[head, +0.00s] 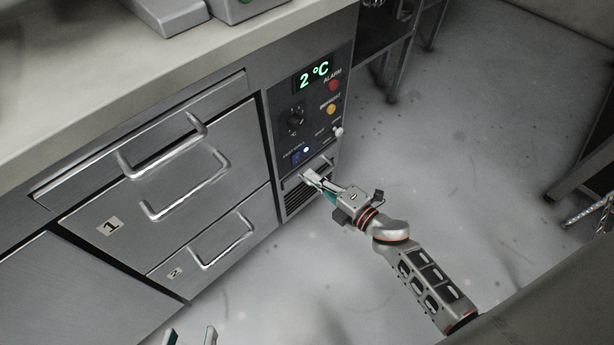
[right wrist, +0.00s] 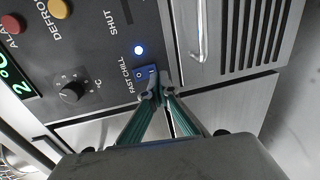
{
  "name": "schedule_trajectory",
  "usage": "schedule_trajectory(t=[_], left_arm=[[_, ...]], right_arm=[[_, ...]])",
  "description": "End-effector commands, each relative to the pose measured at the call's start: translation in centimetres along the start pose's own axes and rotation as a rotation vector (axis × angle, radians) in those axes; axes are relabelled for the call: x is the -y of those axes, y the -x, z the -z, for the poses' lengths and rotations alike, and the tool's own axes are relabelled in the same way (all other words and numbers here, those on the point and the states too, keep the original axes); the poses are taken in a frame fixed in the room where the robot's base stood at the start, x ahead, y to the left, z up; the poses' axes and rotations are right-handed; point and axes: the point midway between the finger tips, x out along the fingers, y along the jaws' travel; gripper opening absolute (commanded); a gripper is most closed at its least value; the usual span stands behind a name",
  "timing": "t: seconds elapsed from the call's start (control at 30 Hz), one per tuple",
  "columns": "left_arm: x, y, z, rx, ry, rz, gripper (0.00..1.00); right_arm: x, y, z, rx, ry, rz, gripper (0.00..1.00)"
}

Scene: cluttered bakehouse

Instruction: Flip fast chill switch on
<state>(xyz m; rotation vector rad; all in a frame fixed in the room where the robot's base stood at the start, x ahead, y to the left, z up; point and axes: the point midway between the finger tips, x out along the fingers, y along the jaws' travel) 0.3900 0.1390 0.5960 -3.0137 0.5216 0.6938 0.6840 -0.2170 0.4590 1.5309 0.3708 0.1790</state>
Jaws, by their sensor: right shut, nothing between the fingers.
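The fast chill switch (head: 296,158) is a small blue rocker low on the dark control panel. It also shows in the right wrist view (right wrist: 141,74), under a glowing blue-white lamp (right wrist: 138,50). My right gripper (head: 308,177) is shut and empty, just below and right of the switch in the head view. In the right wrist view its fingertips (right wrist: 160,90) overlap the switch's edge; I cannot tell whether they touch it. The fingers partly hide the switch. My left gripper (head: 190,337) is at the bottom edge of the head view, its fingertips apart and empty.
The panel has a 2 °C display (head: 314,74), a black knob (head: 291,121), a red alarm button (head: 333,86) and an orange button (head: 331,109). A vent grille (head: 299,197) lies below. Drawers with bar handles (head: 222,243) are left. Floor at right is mostly clear.

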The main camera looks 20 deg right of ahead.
Motion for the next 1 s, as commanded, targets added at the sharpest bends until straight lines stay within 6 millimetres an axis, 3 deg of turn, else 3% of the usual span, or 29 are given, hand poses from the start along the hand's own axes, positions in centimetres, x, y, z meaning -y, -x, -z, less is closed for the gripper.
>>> schedule_trajectory(t=[0.2, 0.43, 0.63, 1.0], left_arm=[[-0.1, 0.2, 0.1, 0.001, 0.002, -0.001, 0.4], [0.0, 0.0, 0.3, -0.006, -0.002, 0.0, 0.4], [0.1, -0.3, 0.5, -0.012, -0.006, 0.001, 0.4], [0.1, -0.2, 0.2, -0.005, -0.005, 0.001, 0.4]], right_arm=[[1.3, 4.8, -0.1, 0.001, 0.0, 0.003, 0.0], [2.1, 8.4, 0.0, 0.0, 0.001, 0.002, 0.0], [2.4, 9.7, -0.1, 0.001, 0.001, 0.0, 0.0], [2.5, 9.7, -0.1, 0.0, 0.001, 0.0, 0.0]])
